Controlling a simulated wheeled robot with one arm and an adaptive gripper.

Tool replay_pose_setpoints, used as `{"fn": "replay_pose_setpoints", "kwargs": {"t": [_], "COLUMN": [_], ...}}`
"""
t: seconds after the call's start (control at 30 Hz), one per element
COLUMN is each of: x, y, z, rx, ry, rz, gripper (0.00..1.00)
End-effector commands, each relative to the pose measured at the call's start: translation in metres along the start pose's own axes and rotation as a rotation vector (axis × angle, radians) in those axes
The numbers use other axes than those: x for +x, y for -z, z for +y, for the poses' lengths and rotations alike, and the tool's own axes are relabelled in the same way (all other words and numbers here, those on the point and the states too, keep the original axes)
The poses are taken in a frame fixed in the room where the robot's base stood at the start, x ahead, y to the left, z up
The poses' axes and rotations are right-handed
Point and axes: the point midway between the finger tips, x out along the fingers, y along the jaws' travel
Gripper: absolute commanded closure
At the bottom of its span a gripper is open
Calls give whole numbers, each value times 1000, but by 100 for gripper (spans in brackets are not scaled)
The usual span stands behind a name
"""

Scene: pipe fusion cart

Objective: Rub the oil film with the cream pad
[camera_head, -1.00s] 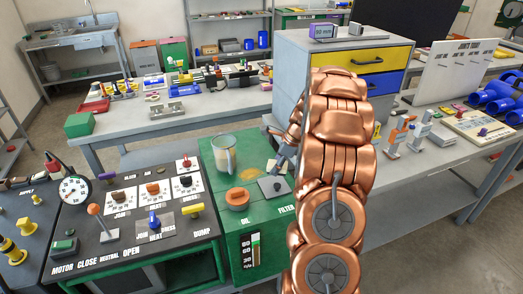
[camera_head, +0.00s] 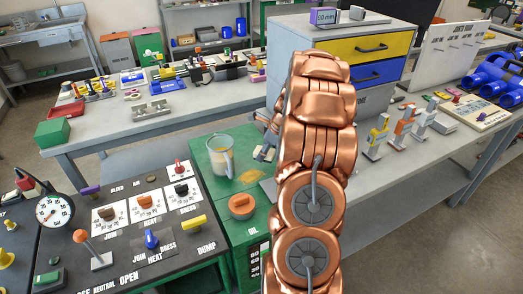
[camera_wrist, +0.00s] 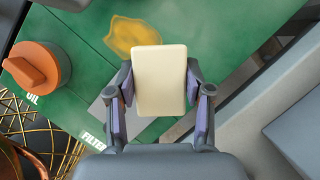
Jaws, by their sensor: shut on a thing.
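My gripper (camera_wrist: 160,82) is shut on the cream pad (camera_wrist: 160,70), with a finger on each of its sides. The pad is a pale rounded rectangle with its broad face toward the wrist camera. The oil film (camera_wrist: 128,35) is a yellow-brown patch on the green cart top, partly covered by the pad in the wrist view. In the head view the film (camera_head: 250,176) lies right of the clear mug, and my gripper (camera_head: 266,151) is small beside my copper arm. Whether the pad touches the cart top cannot be told.
The orange oil cap (camera_head: 241,206) and clear mug (camera_head: 220,157) stand near the film. A grey plate (camera_wrist: 122,118) by the FILTER label lies partly under the gripper. The control panel (camera_head: 120,235) is at left; the grey drawer cabinet (camera_head: 290,55) stands behind.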

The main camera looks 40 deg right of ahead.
Motion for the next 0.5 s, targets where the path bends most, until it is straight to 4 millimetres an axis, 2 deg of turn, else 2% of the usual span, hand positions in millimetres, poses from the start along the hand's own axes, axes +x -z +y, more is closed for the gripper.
{"fn": "replay_pose_setpoints", "kwargs": {"t": [0.3,0.5], "x": [31,44], "y": [12,16], "z": [1,1], "rx": [-3,-4], "ry": [-2,-2], "rz": [0,0], "gripper": [77,77]}}
